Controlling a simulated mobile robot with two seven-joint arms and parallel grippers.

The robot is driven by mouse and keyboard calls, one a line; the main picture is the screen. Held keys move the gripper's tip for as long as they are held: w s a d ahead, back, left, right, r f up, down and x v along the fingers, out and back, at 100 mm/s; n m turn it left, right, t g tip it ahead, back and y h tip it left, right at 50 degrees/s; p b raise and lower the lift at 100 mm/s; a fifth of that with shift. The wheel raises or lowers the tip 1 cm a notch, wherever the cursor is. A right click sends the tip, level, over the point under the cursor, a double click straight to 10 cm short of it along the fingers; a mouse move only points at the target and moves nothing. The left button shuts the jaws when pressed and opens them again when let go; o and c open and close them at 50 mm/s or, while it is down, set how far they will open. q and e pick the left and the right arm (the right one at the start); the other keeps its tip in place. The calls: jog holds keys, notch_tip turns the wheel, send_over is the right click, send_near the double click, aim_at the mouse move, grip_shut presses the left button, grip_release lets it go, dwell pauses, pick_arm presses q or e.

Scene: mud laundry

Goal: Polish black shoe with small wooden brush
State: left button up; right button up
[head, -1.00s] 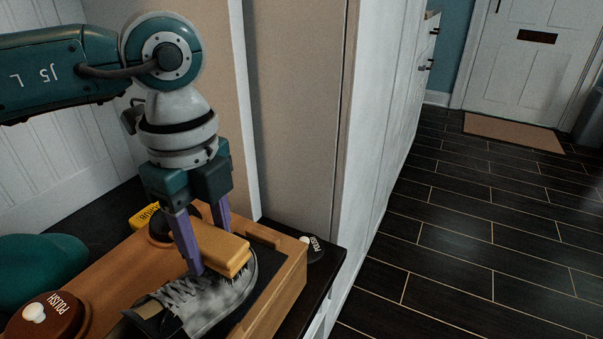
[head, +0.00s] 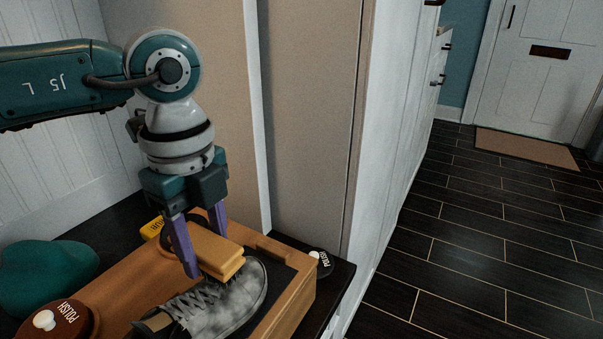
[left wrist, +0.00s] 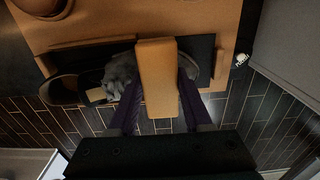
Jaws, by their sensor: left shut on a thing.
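My left gripper (head: 206,244) is shut on a small wooden brush (head: 216,250) with dark bristles below. In the left wrist view the brush (left wrist: 157,75) lies between the two purple fingers. The brush is over the front part of a laced shoe (head: 228,308); I cannot tell whether the bristles touch it. The shoe is dark under a patchy grey-white coating, and its laces and tan insole show. It sits on a dark area of a wooden box (head: 292,305). The brush and fingers hide part of the shoe. My right gripper is not in view.
A brown polish tin (head: 58,325) is at the lower left, beside a teal cloth-like lump (head: 45,278). A dark polish tin (head: 321,262) is right of the box. A yellow item (head: 152,227) is behind. A tall panel (head: 308,130) stands close behind the bench.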

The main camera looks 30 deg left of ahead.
aim_at(225, 254)
pick_arm(q)
jog(key=shift+d, duration=0.1)
jog(key=shift+s+d+r+p, duration=0.1)
jog(key=shift+d+p, duration=0.45)
jog(key=shift+d, duration=0.3)
jog(key=shift+d+p, duration=0.3)
jog(key=shift+d, duration=0.6)
jog(key=shift+a, duration=0.1)
jog(key=shift+a, duration=1.75)
